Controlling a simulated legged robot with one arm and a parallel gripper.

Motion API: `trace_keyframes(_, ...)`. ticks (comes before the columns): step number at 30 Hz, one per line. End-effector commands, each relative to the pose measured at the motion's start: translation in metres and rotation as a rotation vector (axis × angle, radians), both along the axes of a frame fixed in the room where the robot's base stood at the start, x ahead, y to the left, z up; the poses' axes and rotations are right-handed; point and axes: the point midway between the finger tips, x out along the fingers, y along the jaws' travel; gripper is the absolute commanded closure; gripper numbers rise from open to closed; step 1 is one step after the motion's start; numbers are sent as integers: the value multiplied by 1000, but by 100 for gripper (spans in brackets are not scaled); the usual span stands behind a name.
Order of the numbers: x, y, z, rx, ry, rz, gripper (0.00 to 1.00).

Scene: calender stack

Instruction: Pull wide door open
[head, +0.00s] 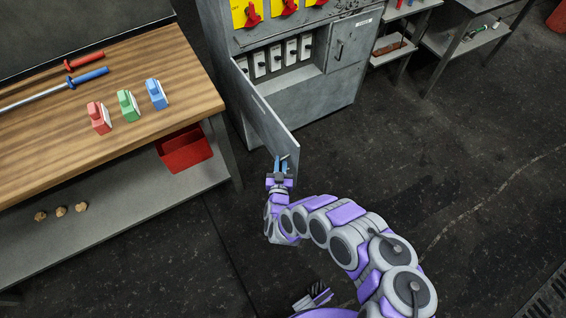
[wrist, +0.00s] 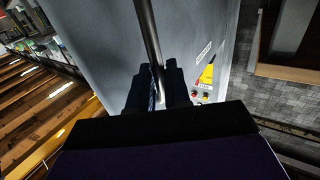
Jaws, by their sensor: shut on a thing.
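The wide door (head: 268,117) is a grey panel hinged at the left of the grey cabinet (head: 305,103). It stands swung well out from the cabinet front, and the row of white switches (head: 276,57) behind it is exposed. My gripper (head: 281,166) is at the door's free end, shut on its handle. In the wrist view the handle (wrist: 149,35) is a dark metal bar running down between my gripper's fingers (wrist: 157,90). The grey door face (wrist: 95,45) fills the area behind it. The exact finger contact is partly hidden by the gripper body.
A wooden workbench (head: 150,62) stands at left, close to the door, with red, green and blue blocks (head: 128,105) on top. A small closed door (head: 341,47) is on the cabinet's right. The dark floor (head: 430,150) at right is clear.

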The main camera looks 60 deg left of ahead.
Motion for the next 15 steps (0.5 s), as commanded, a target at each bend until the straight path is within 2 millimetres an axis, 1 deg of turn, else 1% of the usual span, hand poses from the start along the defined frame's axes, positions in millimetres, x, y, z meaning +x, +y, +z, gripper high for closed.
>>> trace_keyframes(1, -1, 3, 4, 7, -4, 5, 100)
trace_keyframes(8, -1, 3, 4, 9, -5, 6, 100)
trace_keyframes(9, -1, 3, 4, 9, -5, 6, 79)
trace_keyframes(12, -1, 3, 4, 7, -4, 5, 69)
trace_keyframes(13, -1, 2, 3, 6, -3, 4, 68)
trace_keyframes(15, -1, 2, 3, 5, -3, 4, 68)
